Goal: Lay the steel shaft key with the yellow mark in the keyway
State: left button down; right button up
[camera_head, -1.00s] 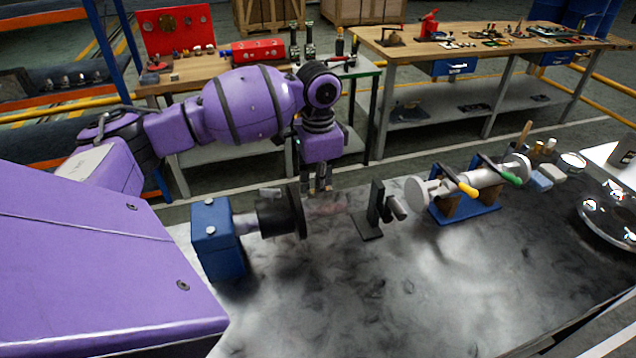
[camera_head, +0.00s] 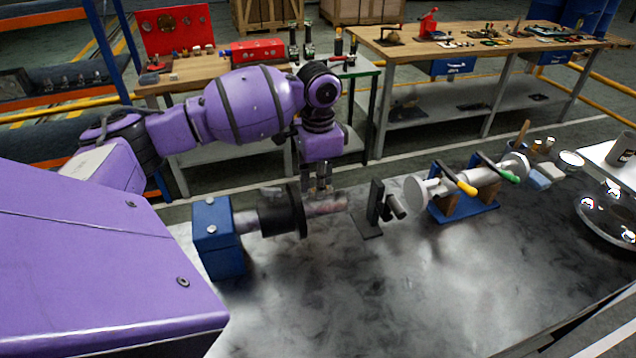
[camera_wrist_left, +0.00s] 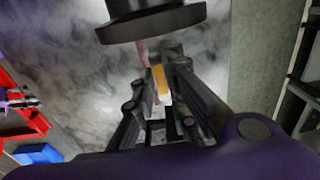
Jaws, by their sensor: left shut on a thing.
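My left gripper (camera_head: 320,182) points down just behind the bare shaft end (camera_head: 326,206), right of the black flange (camera_head: 283,211). In the left wrist view, the left gripper (camera_wrist_left: 160,72) is shut on the steel shaft key (camera_wrist_left: 161,79), a small bar with a yellow-orange face and a pale end. The black flange (camera_wrist_left: 150,22) is just beyond the fingertips there, and a strip of the shaft (camera_wrist_left: 143,58) shows beside them. The keyway cannot be made out, nor whether the key touches the shaft. My right gripper is not in view.
A blue block (camera_head: 216,240) carries the shaft at the left. A black stand (camera_head: 371,212) is close to the shaft's right end. A silver cylinder assembly on a blue base (camera_head: 465,215) stands further right. The steel tabletop (camera_head: 400,290) in front is clear.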

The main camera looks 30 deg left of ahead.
pick_arm(q)
jog(key=shift+f, duration=0.75)
dwell(0.7)
jog(key=c, duration=1.7)
grip_release()
notch_tip(320, 180, up, 12)
jog(key=shift+f, duration=0.1)
